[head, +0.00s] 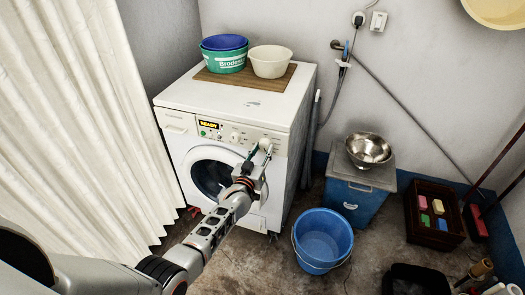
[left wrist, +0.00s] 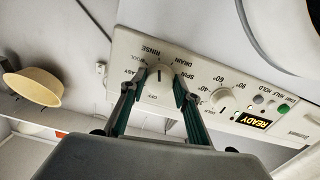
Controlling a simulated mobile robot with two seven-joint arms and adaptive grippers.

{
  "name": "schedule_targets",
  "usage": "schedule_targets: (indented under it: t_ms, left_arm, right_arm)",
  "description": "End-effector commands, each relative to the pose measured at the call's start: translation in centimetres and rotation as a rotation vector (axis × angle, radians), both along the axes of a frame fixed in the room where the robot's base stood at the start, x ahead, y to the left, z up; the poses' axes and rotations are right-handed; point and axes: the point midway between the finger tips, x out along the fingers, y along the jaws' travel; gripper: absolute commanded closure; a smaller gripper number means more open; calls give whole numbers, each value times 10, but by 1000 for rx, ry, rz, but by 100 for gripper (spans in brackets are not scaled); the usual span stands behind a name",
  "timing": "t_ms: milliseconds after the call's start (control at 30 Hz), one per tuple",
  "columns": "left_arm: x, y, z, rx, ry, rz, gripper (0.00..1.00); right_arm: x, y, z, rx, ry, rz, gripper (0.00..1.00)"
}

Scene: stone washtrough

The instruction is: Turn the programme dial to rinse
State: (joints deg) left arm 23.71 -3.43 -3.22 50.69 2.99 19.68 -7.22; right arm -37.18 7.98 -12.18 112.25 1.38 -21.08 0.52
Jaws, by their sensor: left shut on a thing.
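The white programme dial (left wrist: 160,85) sits on the control panel of the washing machine (head: 218,112). My left gripper (head: 259,157) reaches the panel's right end in the head view. In the left wrist view its two fingers (left wrist: 158,95) are shut on the programme dial, one at each side. RINSE and DRAIN are printed beyond the dial's upper edge, OFF below it. A small dark mark shows at the dial's upper edge, towards RINSE and DRAIN; I cannot tell exactly which it points at. The display (left wrist: 253,120) reads READY. My right gripper is not in view.
A temperature knob (left wrist: 222,98) and several buttons sit beside the dial. A green tub (head: 224,62) and a cream bowl (head: 270,62) stand on a board on the machine. A blue bucket (head: 322,238) and a blue cabinet (head: 358,200) stand to the right. A curtain (head: 75,110) hangs left.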

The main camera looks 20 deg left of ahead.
Motion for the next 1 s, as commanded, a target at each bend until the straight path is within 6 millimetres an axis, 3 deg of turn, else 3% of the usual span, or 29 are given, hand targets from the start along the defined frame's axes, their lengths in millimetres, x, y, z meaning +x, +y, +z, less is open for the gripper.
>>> schedule_targets:
  t_ms: [367,400,467,800,1000]
  left_arm:
    - [0,0,0,3,-1,1,90]
    - [0,0,0,3,-1,1,64]
    - [0,0,0,3,-1,1,52]
    - [0,0,0,3,0,0,52]
    - [-13,0,-1,2,-1,0,52]
  right_arm:
    - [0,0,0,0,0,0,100]
    - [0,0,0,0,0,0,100]
    - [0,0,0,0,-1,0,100]
    - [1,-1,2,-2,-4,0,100]
    - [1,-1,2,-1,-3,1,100]
